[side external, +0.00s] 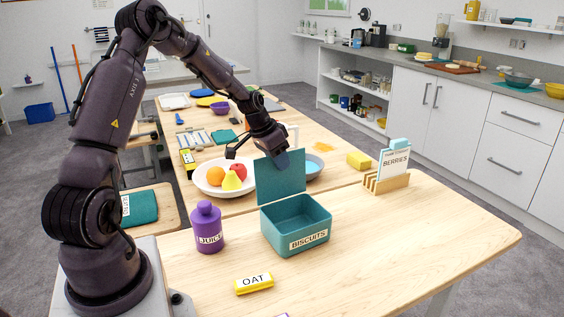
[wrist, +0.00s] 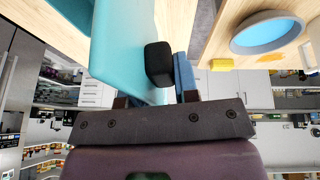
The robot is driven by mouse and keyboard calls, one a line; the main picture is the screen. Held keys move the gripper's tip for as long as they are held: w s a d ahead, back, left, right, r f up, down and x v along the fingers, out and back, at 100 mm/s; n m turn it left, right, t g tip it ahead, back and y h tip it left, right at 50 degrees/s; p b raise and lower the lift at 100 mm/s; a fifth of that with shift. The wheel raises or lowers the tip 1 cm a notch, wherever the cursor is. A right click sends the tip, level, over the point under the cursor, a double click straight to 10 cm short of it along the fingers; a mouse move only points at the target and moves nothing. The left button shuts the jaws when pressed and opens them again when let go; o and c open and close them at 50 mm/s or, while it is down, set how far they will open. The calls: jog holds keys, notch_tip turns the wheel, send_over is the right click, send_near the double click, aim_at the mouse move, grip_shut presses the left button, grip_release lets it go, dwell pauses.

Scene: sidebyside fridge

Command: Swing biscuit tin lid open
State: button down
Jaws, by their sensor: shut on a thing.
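The teal biscuit tin (side external: 283,240), labelled BISCUITS, stands on the wooden table with its mouth uncovered and its inside looking empty. Its teal lid (side external: 283,174) stands about upright at the tin's far edge. My gripper (side external: 272,150) is at the top of the lid, shut on it. In the wrist view the lid (wrist: 130,45) is a large teal panel running up from between the fingers of my gripper (wrist: 150,85). The panel hides part of one finger; a dark pad shows against its right side.
A purple juice bottle (side external: 208,228) stands left of the tin, and a yellow OAT box (side external: 254,284) lies in front. A white fruit bowl (side external: 211,184) and a blue bowl (side external: 314,165) are behind. A wooden rack (side external: 386,184) holds a BERRIES card. The table's right front is clear.

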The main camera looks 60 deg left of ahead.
jog(key=shift+a+f+h, duration=0.25)
jog(key=shift+a+h, duration=0.25)
jog(key=shift+a+f+h, duration=0.2)
jog(key=shift+a+h, duration=0.25)
jog(key=shift+h, duration=0.05)
jog(key=shift+s, duration=0.1)
jog(key=c, duration=1)
grip_release()
jog(key=shift+o, duration=0.2)
jog(key=shift+r, duration=0.1)
jog(key=v, duration=1.2)
jog(key=shift+s+a+r, duration=0.2)
jog(key=shift+s+r, duration=0.1)
